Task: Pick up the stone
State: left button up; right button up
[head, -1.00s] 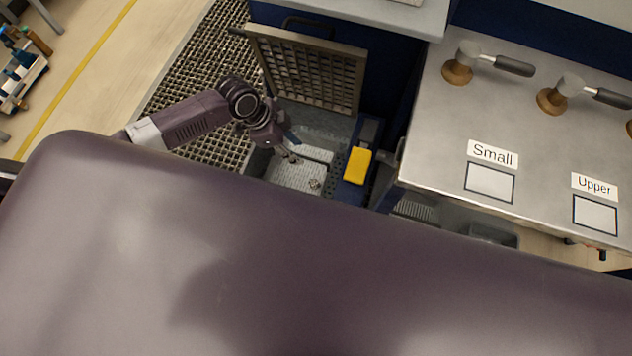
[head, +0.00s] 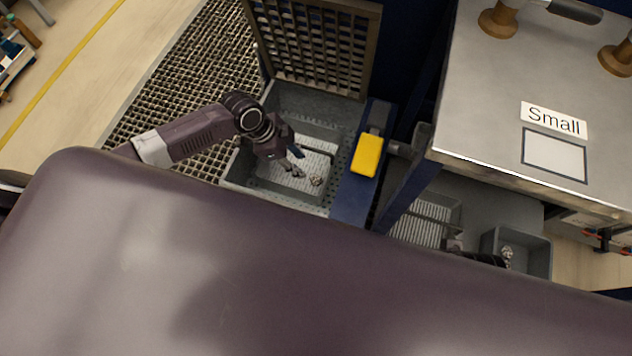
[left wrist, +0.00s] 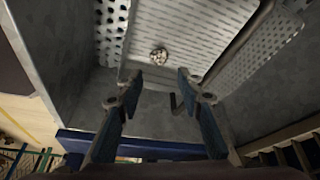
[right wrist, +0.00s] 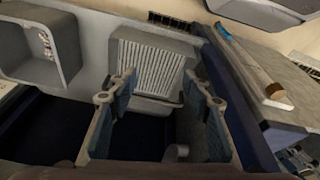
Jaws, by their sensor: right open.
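A small speckled grey-white stone (head: 316,181) lies on the perforated light tray in the open grey bin below the raised grate. It also shows in the left wrist view (left wrist: 158,54), just beyond the fingertips. My left gripper (head: 294,165) is above this bin, close to the stone. In the left wrist view its fingers (left wrist: 162,84) are apart, with nothing between them. My right gripper (right wrist: 160,84) is open and empty, facing a ribbed light panel. A second speckled stone or cluster (head: 507,252) lies in a small grey bin at lower right, also in the right wrist view (right wrist: 46,42).
The raised grate lid (head: 318,50) stands behind the bin. A yellow block (head: 367,155) sits on the blue frame beside it. A metal table (head: 480,110) with a "Small" label is at right. My own dark body hides the front of the head view.

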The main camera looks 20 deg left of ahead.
pick_arm(q)
jog(key=b, duration=0.2)
send_over(317, 178)
jog(key=a, duration=0.3)
jog(key=f, duration=0.4)
jog(key=s+f, duration=0.1)
jog(key=shift+d+f, duration=0.25)
jog(key=shift+f, duration=0.15)
jog(key=b+x, duration=0.1)
jog(key=x, duration=0.3)
jog(key=shift+w+d+f+b, duration=0.15)
jog(key=shift+d+b, duration=0.1)
jog(key=shift+b, duration=0.15)
jog(key=shift+d+f, duration=0.1)
jog(key=shift+f, duration=0.2)
pick_arm(e)
jog(key=shift+t, duration=0.3)
jog(key=v, duration=0.3)
jog(key=w+v, duration=0.1)
jog(key=v, duration=0.1)
jog(key=shift+s+r, duration=0.1)
jog(key=shift+r, duration=0.15)
pick_arm(q)
jog(key=c, duration=0.9)
jog(key=shift+r, duration=0.15)
